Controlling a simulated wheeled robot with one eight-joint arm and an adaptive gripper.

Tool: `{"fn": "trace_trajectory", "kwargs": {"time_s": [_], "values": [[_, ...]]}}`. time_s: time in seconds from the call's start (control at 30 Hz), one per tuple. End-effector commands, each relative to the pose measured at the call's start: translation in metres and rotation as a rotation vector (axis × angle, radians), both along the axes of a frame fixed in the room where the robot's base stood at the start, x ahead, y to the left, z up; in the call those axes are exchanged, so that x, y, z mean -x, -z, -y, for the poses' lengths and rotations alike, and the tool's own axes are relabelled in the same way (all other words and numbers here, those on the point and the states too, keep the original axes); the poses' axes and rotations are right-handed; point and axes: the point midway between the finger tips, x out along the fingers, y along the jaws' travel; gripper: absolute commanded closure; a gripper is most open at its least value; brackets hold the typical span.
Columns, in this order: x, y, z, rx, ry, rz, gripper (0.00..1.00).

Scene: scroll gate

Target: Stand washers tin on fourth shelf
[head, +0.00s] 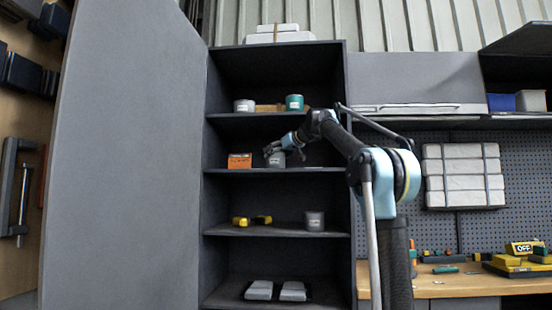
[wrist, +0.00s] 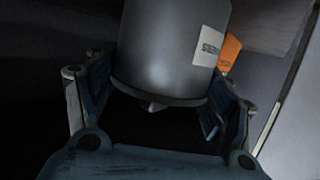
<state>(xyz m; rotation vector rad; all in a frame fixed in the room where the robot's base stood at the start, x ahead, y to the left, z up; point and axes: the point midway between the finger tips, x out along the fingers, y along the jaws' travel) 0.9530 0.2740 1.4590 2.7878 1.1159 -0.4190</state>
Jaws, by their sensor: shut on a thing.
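My gripper (head: 275,151) is inside the open cabinet, just above the shelf with the orange box. It is shut on a grey tin (head: 277,160). In the wrist view the tin (wrist: 165,50) fills the space between the fingers (wrist: 160,105), tilted in the picture, with a white label too blurred to read. Whether its base touches the shelf (head: 225,171) I cannot tell. Another grey tin (head: 315,221) stands one shelf lower at the right. A pale tin (head: 244,106) and a teal tin (head: 294,103) stand on the shelf above. Which is the washers tin I cannot read.
An orange box (head: 240,160) stands just left of the held tin. Yellow items (head: 241,221) lie on the lower shelf and grey packs (head: 259,290) at the bottom. The open cabinet door (head: 125,160) stands at the left. A workbench (head: 470,287) is at the right.

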Motion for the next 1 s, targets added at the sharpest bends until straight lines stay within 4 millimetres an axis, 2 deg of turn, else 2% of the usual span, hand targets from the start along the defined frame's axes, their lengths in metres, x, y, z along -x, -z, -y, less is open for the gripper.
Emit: {"fn": "trace_trajectory", "kwargs": {"time_s": [0.03,0.07,0.1,0.13,0.67,1.0], "values": [[0.000,0.001,0.000,0.000,0.000,0.000,0.68],[0.000,0.001,0.000,0.000,0.000,0.000,0.19],[0.000,0.001,0.000,0.000,0.000,0.000,0.10],[0.000,0.001,0.000,0.000,0.000,0.000,0.05],[0.004,-0.002,0.005,0.000,0.002,0.000,0.05],[0.045,-0.019,0.045,-0.001,0.004,-0.001,0.05]]}}
